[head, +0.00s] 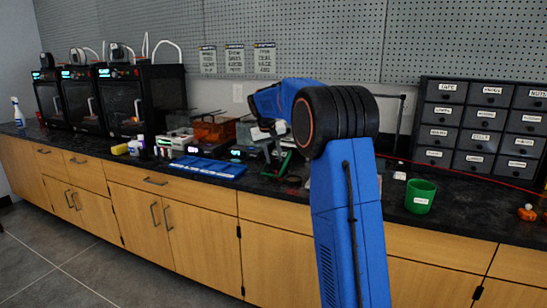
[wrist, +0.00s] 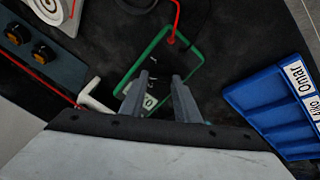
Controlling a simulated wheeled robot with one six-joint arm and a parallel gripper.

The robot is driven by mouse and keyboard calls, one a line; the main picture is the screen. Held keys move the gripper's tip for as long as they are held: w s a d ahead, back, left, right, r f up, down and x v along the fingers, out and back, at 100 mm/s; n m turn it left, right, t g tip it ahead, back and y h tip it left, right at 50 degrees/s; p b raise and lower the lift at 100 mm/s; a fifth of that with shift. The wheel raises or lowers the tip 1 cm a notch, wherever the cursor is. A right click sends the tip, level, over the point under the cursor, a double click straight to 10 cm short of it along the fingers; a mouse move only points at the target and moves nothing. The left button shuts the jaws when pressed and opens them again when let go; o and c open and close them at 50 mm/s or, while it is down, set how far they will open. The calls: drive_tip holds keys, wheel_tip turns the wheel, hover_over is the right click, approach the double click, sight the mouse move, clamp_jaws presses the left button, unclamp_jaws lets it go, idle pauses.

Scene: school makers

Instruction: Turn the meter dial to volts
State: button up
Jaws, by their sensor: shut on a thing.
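The meter is a dark panel with a green rim (wrist: 152,48), in the upper middle of the wrist view. Its green edge also shows in the head view (head: 284,162), below the end of my arm on the counter. My gripper (wrist: 160,77) points down over the meter's face, its two grey fingers a small gap apart. It is shut on the dial, which is mostly hidden between and beyond the fingertips. A pale label with dark marks shows between the fingers. I cannot read the dial's setting.
A blue tray (wrist: 268,98) with name labels lies right of the meter in the wrist view. A unit with orange knobs (wrist: 42,55) is at left. A red lead (wrist: 176,20) meets the meter's top. A green cup (head: 420,196) stands right on the black counter.

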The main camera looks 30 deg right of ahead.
idle(0.4)
drive_tip(key=o, duration=1)
drive_tip(key=shift+o, duration=0.2)
drive_tip(key=v, duration=1.7)
drive_tip(key=shift+r, duration=0.2)
drive_tip(key=shift+s+a, duration=0.1)
